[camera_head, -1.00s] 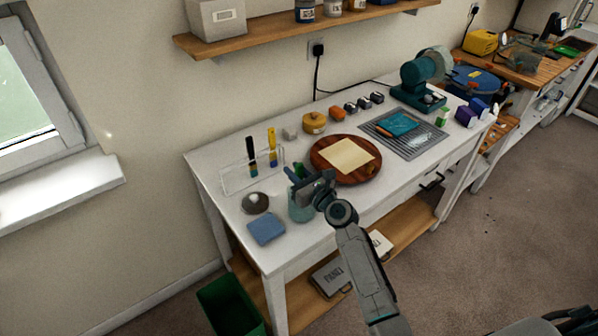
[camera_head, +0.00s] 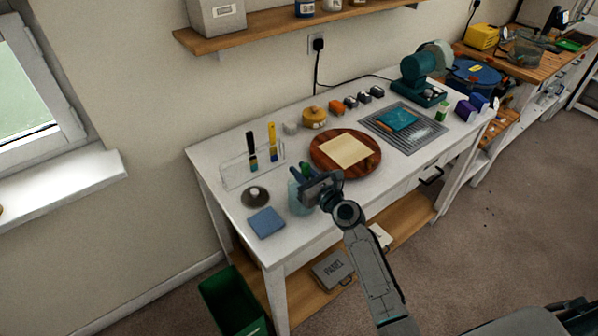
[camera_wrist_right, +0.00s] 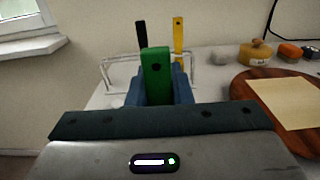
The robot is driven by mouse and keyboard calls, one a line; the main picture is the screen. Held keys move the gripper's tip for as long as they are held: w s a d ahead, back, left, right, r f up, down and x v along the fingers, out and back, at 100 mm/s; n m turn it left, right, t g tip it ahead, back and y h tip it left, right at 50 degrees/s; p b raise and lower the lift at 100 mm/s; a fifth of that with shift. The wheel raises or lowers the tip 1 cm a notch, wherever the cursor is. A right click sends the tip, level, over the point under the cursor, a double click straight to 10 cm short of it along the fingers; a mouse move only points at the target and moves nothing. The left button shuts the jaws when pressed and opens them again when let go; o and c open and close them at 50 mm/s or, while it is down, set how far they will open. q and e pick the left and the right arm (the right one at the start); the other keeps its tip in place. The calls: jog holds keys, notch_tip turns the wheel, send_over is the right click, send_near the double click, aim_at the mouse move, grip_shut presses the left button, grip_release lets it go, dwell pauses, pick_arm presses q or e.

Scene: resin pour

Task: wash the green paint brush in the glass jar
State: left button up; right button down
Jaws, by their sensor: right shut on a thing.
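The green paint brush (camera_wrist_right: 156,75) stands upright between the fingers of my right gripper (camera_wrist_right: 158,92), which is shut on its handle. In the head view my right gripper (camera_head: 304,182) is over the glass jar (camera_head: 298,203), a pale teal jar near the table's front edge. The gripper hides part of the jar, and the brush's bristle end is hidden, so I cannot tell how deep it sits. My left gripper is not in view.
A clear rack (camera_head: 237,176) holds a black-handled brush (camera_head: 252,150) and a yellow-handled brush (camera_head: 272,143) behind the jar. A blue cloth (camera_head: 266,222) and a round grey dish (camera_head: 255,196) lie left of it. A round wooden board (camera_head: 367,165) with a paper sheet is to the right.

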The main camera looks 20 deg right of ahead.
jog(key=shift+w+d, duration=0.4)
jog(key=shift+w, duration=0.4)
notch_tip(320, 180, up, 8)
jog(key=a+p, duration=0.1)
jog(key=p, duration=0.4)
jog(key=shift+s+a+r+p, duration=0.2)
jog(key=shift+s+a+p, duration=0.1)
jog(key=shift+p, duration=0.1)
dwell(0.6)
dwell(0.7)
